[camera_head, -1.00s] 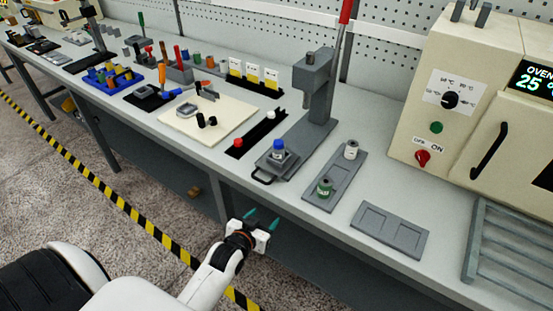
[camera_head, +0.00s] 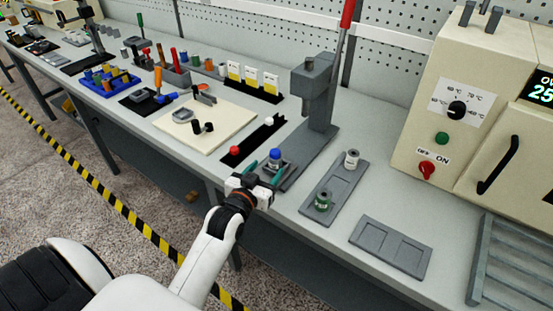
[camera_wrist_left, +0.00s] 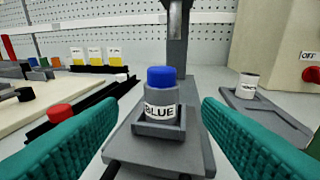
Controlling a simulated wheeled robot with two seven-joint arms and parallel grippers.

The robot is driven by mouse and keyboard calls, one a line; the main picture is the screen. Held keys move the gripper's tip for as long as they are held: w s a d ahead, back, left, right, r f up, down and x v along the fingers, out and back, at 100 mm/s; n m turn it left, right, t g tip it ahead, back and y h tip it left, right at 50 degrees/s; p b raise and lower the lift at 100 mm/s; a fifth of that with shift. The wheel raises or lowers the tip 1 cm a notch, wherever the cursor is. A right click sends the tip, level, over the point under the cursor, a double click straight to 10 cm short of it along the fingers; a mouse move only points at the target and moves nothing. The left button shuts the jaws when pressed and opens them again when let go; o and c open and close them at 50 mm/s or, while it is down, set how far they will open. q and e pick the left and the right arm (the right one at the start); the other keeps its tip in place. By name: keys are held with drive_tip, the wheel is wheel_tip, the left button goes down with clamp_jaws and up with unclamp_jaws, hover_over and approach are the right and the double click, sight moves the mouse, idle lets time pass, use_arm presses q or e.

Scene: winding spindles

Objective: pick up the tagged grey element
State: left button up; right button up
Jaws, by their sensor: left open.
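A grey cylindrical element with a white tag reading "BLUE" (camera_wrist_left: 162,112) stands upright in a grey holder (camera_wrist_left: 150,150) at the press base, with a blue cap (camera_wrist_left: 161,77) on top. In the head view the blue cap (camera_head: 275,154) shows just beyond my left gripper (camera_head: 265,177). My left gripper is open, its teal fingers (camera_wrist_left: 160,112) spread left and right of the holder in the wrist view, and nothing is between them in contact. Another tagged grey element (camera_head: 351,160) stands on a grey two-place tray (camera_head: 333,190), beside a green tagged one (camera_head: 323,200). My right gripper is not visible.
The press column (camera_head: 318,95) with its red-handled lever rises behind the holder. A red cap (camera_head: 234,150) lies on a black strip to the left. An empty grey tray (camera_head: 390,247) and an oven (camera_head: 475,110) are to the right.

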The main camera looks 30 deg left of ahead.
sight(272, 163)
use_arm(q)
drive_tip(key=x, duration=0.2)
drive_tip(key=shift+w, duration=0.3)
drive_tip(key=shift+w+f, duration=0.15)
drive_tip(key=shift+w, duration=0.2)
drive_tip(key=shift+f+p+x, duration=0.15)
drive_tip(key=shift+p+x, duration=0.2)
drive_tip(key=shift+x, duration=1)
drive_tip(key=shift+f+p+x, duration=0.15)
drive_tip(key=shift+p+x, duration=0.2)
drive_tip(key=shift+x, duration=1)
drive_tip(key=shift+s+r, duration=0.1)
drive_tip(key=shift+c, duration=0.7)
drive_tip(key=c, duration=0.9)
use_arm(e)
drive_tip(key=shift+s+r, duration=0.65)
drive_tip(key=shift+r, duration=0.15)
